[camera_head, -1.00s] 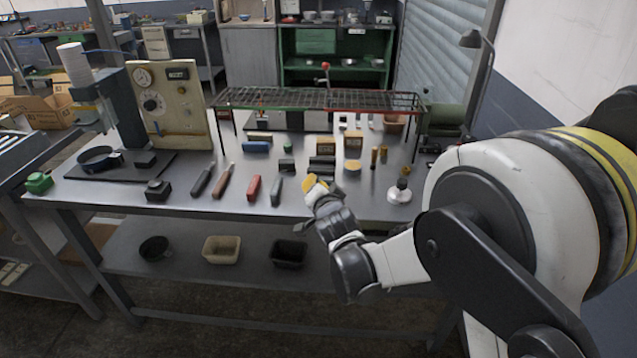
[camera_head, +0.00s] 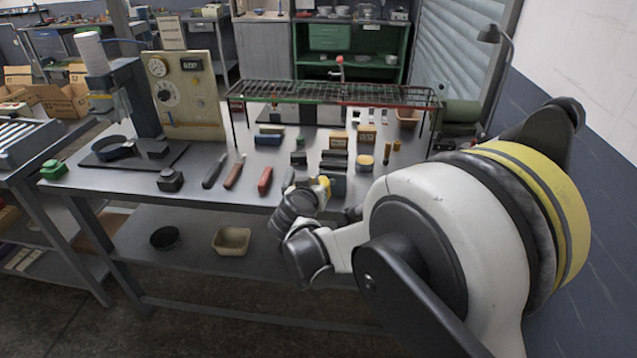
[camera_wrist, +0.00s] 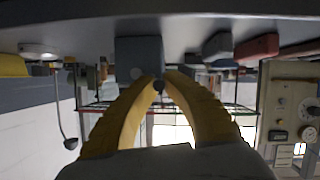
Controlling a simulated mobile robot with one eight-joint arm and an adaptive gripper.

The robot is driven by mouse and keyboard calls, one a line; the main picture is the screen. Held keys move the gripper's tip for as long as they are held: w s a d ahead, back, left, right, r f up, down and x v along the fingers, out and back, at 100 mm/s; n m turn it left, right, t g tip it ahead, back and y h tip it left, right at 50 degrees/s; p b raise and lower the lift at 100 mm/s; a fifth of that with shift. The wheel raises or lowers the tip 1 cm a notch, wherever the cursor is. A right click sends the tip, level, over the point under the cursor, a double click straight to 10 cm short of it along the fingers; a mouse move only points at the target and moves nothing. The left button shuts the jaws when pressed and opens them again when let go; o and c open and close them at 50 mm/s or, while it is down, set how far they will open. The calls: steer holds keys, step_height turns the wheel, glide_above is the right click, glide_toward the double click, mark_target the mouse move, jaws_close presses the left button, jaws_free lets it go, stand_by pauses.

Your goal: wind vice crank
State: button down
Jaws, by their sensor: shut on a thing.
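A blue-grey block that looks like the vice (camera_head: 338,187) sits at the front edge of the steel workbench, partly hidden behind my gripper. It also shows in the upside-down wrist view (camera_wrist: 138,52), with small round parts on its near face. My gripper (camera_head: 325,184) is at this front face. In the wrist view its yellow fingers (camera_wrist: 159,84) converge on a small dark part that looks like the crank's handle, mostly hidden between the tips. The rest of the crank is too small to make out.
Red, brown and dark handled tools, including a red one (camera_head: 265,180), lie left of my gripper. A wire rack (camera_head: 330,93) spans the bench behind. A gauge panel (camera_head: 182,95) stands at the left. A beige bin (camera_head: 231,240) is on the lower shelf.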

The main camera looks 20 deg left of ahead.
steer(key=shift+f+n+h+b, duration=0.3)
steer(key=shift+f+n+h, duration=0.15)
steer(key=shift+n, duration=0.25)
steer(key=c, duration=1.4)
jaws_free()
steer(key=shift+c, duration=0.2)
steer(key=a+v, duration=0.1)
steer(key=v, duration=1.1)
steer(key=shift+d, duration=0.4)
steer(key=shift+f, duration=0.1)
